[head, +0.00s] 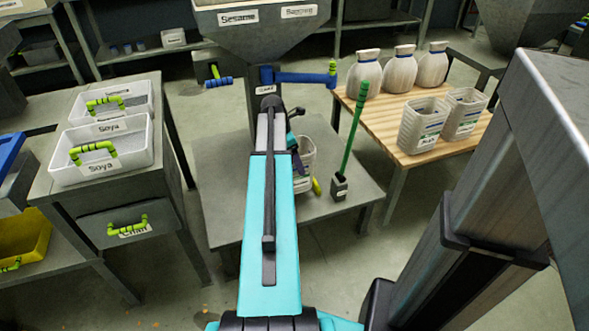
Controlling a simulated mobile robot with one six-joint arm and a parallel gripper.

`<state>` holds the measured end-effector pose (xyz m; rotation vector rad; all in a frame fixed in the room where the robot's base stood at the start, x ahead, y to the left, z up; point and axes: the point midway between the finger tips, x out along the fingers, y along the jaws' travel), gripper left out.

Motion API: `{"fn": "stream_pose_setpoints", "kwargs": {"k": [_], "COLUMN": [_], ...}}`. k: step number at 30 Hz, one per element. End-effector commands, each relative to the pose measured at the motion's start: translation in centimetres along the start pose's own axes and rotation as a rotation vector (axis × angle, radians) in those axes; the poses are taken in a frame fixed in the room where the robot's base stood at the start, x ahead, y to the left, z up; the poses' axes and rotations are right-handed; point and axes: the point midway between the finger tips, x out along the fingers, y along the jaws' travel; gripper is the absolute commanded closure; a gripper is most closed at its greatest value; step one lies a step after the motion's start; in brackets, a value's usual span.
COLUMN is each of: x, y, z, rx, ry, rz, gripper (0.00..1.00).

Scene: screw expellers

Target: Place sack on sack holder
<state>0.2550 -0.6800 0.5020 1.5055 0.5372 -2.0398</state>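Two open white sacks with printed fronts, a left one (424,124) and a right one (463,113), stand upright on the wooden table (400,157) at the right. Another white, open-topped item (307,153), similar to them, is partly hidden behind my arm over the grey table. My gripper (297,146) is at the far end of my turquoise arm, beside this item. Its fingers are mostly hidden, so I cannot tell whether it is open or touches the item. No sack holder can be clearly identified; my arm covers the middle of the grey table (222,172).
Three closed white sacks with blue ties (402,70) stand behind the open ones. A green-handled tool (352,130) stands in a small grey block on the grey table. A hopper (262,28) and blue pipe (303,77) are behind. White bins (103,152) stand at left.

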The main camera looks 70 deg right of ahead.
Motion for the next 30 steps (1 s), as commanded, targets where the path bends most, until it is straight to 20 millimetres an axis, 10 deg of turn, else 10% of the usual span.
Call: {"fn": "stream_pose_setpoints", "kwargs": {"k": [30], "x": [4.9], "y": [-0.1], "z": [-1.4], "rx": [0.002], "ry": [0.000], "rz": [-0.001], "gripper": [0.44]}}
